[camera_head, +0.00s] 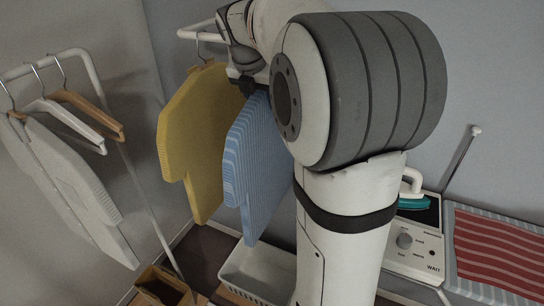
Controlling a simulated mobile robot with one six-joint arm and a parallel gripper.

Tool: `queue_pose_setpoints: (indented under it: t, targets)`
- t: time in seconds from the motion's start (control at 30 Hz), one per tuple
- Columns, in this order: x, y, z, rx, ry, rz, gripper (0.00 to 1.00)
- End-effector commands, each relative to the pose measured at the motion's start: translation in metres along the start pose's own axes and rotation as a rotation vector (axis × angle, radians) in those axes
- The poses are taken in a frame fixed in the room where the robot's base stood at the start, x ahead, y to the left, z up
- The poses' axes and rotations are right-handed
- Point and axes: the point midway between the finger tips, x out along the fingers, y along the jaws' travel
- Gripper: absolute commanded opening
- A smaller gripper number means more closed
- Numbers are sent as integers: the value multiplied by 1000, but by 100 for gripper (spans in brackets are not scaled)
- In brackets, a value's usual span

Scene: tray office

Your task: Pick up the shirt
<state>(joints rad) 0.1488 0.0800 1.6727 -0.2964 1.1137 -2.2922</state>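A blue striped shirt (252,165) hangs upright in the middle, its top edge just under my gripper (247,86). A yellow shirt (190,145) hangs close to its left from a hook on a white rail (197,30). A pale grey shirt (75,195) hangs on another rack at the left. The dark tip of my gripper is at the top of the blue shirt. My arm hides the shirt's upper right and any hanger hook there. I cannot tell whether the fingers are closed on it.
Empty white and wooden hangers (88,110) hang on the left rack (95,75). A white basket (258,270) and a cardboard box (160,287) stand below. A teal iron (412,201) and a striped ironing surface (500,250) are at the right.

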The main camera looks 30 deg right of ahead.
Motion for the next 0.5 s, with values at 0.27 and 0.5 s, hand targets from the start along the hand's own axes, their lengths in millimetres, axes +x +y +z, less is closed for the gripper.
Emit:
queue_pose_setpoints:
  t: [0.27, 0.5]
  targets:
    - [0, 0, 0, 1, 0, 0, 23]
    - [0, -1, 0, 1, 0, 0, 3]
